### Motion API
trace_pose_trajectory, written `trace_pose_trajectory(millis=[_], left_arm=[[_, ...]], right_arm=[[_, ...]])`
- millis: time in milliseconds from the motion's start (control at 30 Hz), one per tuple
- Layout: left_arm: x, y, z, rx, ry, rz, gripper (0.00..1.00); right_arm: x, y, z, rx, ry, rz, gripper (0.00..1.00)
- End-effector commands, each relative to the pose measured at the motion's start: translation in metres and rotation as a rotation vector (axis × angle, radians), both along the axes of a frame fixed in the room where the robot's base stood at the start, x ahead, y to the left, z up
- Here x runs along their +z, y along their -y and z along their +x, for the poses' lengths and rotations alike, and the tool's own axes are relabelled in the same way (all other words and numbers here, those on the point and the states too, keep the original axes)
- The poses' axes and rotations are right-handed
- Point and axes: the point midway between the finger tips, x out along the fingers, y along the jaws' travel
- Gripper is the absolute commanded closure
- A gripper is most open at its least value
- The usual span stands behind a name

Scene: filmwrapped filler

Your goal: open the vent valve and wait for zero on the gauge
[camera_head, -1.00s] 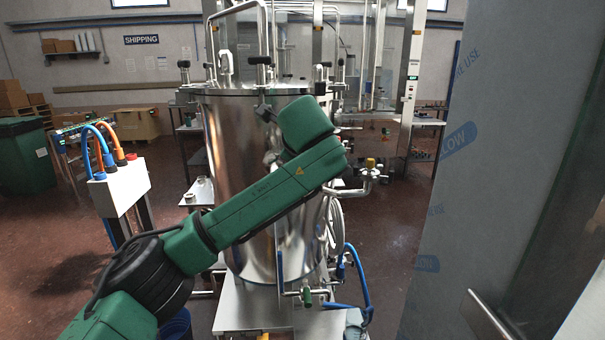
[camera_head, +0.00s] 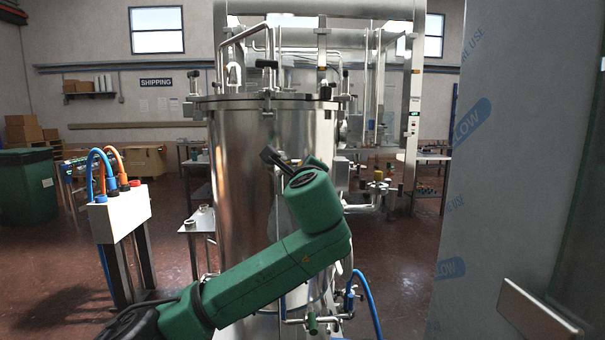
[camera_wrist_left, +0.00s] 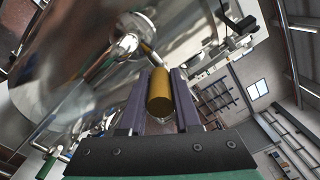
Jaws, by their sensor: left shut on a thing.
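A tall steel vessel (camera_head: 240,190) stands in the middle of the head view. My left gripper (camera_head: 271,157) is in front of its wall, partly hidden by my green wrist. In the left wrist view, the two dark fingers (camera_wrist_left: 161,98) are shut on a brass-coloured cylinder (camera_wrist_left: 160,92), whose end faces the camera. A chrome ball-shaped fitting (camera_wrist_left: 126,43) shows just beyond it. A brass-topped valve (camera_head: 378,177) sits on piping right of the vessel in the head view. I cannot make out a gauge face. My right gripper is not in view.
A white box with blue and orange hoses (camera_head: 122,212) stands at left. A film-wrapped panel (camera_head: 510,180) closes off the right side, with a metal plate (camera_head: 538,315) low in front. A blue hose (camera_head: 371,300) hangs below the vessel. Open floor lies at left.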

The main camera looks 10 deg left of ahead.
Motion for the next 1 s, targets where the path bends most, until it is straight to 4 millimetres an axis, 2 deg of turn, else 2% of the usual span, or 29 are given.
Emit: trace_pose_trajectory(millis=[33,333,367,400,433,767,867,1000], left_arm=[[-0.005,0.002,0.001,-0.002,-0.006,0.005,1.0],[-0.005,0.002,0.001,-0.001,-0.006,0.009,1.0],[-0.005,0.002,0.001,-0.001,-0.007,0.009,0.57],[-0.005,0.002,0.001,-0.001,-0.007,0.009,0.42],[-0.005,0.002,0.001,0.0,-0.006,0.009,0.39],[-0.003,0.001,-0.001,0.0,-0.001,0.006,0.39],[-0.004,0.005,-0.011,-0.002,0.0,0.006,0.39],[-0.006,0.014,-0.037,-0.005,0.0,0.005,0.39]], right_arm=[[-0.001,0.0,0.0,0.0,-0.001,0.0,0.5],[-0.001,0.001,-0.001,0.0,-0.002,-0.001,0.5],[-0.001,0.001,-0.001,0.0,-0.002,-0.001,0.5],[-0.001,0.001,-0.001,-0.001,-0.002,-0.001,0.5],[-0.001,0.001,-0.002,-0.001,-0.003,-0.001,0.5],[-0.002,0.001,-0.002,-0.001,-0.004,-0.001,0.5],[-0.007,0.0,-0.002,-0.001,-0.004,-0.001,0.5],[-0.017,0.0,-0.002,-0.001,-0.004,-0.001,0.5]])
